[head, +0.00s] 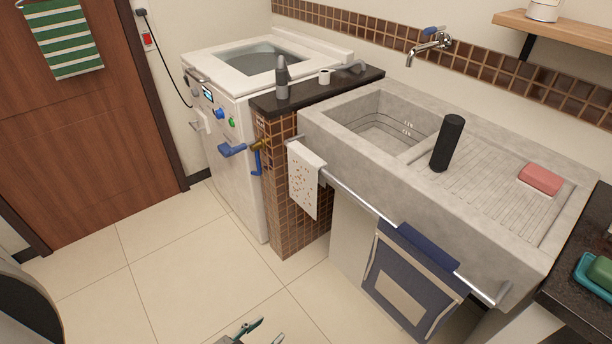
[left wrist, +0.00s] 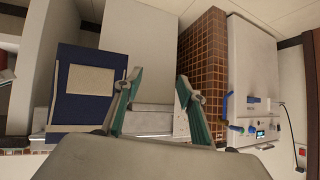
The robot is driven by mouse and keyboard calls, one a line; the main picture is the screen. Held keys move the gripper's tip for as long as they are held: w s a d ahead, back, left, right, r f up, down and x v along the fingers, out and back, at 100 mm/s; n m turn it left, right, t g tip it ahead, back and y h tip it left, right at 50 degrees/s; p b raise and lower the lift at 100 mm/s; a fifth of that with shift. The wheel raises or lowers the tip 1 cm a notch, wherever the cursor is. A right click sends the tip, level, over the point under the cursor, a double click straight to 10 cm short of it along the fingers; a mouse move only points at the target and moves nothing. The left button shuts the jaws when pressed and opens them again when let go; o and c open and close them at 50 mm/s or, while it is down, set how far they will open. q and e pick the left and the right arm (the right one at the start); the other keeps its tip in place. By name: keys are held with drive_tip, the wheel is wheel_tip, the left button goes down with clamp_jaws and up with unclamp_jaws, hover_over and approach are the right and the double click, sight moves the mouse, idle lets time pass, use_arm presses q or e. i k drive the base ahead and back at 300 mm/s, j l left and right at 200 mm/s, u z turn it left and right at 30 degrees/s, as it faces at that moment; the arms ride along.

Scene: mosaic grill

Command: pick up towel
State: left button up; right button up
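Three cloths hang in the head view. A white towel with small reddish spots (head: 304,182) hangs over the left end of the metal bar (head: 360,202) on the sink front. A blue towel with a beige panel (head: 402,284) hangs at the bar's right and also shows in the left wrist view (left wrist: 68,110). A green-and-white striped towel (head: 64,40) hangs on the door. My left gripper (head: 268,331) is low at the bottom edge, apart from the towels. Its fingers (left wrist: 158,82) are spread and empty in the left wrist view. My right gripper is out of view.
A stone sink (head: 400,175) holds a black cylinder (head: 447,143) and a pink sponge (head: 540,178). A tiled pillar (head: 285,215) and a white washing machine (head: 225,160) with blue taps stand to its left. The tiled floor (head: 190,275) in front is clear.

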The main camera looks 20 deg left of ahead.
sight(304, 166)
drive_tip(key=j+z, duration=0.15)
drive_tip(key=z, duration=0.25)
drive_tip(key=j+z, duration=0.15)
drive_tip(key=z, duration=0.3)
drive_tip(key=j+z, duration=0.25)
drive_tip(key=j, duration=0.2)
drive_tip(key=j+z, duration=0.3)
drive_tip(key=j, duration=0.2)
drive_tip(key=k+j, duration=0.1)
drive_tip(key=j, duration=0.3)
drive_tip(key=k+j+z, duration=0.1)
drive_tip(key=j, duration=0.25)
drive_tip(key=k+j, duration=0.1)
drive_tip(key=j, duration=0.3)
drive_tip(key=k+j+z, duration=0.1)
drive_tip(key=j, duration=0.25)
drive_tip(key=k+j, duration=0.1)
drive_tip(key=j, duration=0.25)
drive_tip(key=z, duration=0.05)
